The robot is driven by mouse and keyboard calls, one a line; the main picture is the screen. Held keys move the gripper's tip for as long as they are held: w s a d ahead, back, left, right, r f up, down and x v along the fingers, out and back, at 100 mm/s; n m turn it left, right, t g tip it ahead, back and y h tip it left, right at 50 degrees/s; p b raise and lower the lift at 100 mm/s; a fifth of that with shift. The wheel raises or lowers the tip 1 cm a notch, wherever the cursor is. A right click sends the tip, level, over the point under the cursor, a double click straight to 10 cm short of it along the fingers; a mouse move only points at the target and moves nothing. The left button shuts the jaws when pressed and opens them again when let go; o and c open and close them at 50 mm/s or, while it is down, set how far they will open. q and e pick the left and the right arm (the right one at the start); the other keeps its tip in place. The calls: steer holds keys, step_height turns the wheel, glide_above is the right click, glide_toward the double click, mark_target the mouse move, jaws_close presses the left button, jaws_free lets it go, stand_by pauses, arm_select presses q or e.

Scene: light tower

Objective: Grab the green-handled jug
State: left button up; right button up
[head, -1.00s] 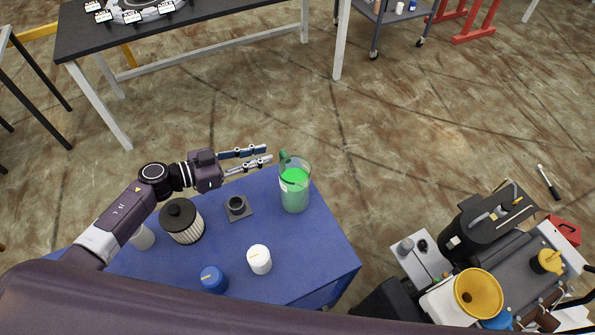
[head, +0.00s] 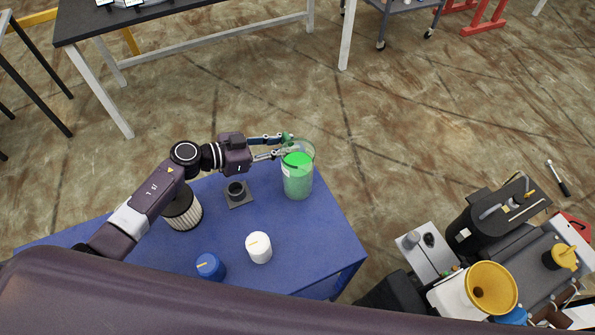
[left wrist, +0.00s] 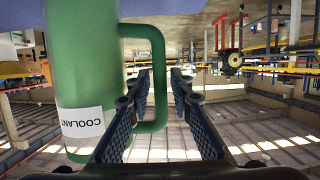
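The jug (head: 298,178) is clear, holds green liquid and stands upright at the far right corner of the blue table. Its green handle (head: 288,138) is on the far left side, partly hidden by my fingers. In the left wrist view the jug (left wrist: 85,75) appears upside down with a white COOLANT label, and its handle (left wrist: 157,90) shows between my finger pads. My left gripper (head: 287,145) is open at the handle, one finger reaching through the gap between handle and body; the other is on the outer side. My right gripper is not in view.
On the blue table (head: 310,240) are a black socket block (head: 237,195), a ribbed black-capped filter (head: 183,212), a white cap (head: 259,248) and a blue cap (head: 210,267). A machine with a yellow funnel (head: 490,290) stands at right.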

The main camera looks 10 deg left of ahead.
arm_select(q)
jaws_close()
steer(key=shift+r, duration=0.15)
stand_by(0.4)
steer(key=shift+w+r, duration=0.1)
steer(key=shift+r, duration=0.15)
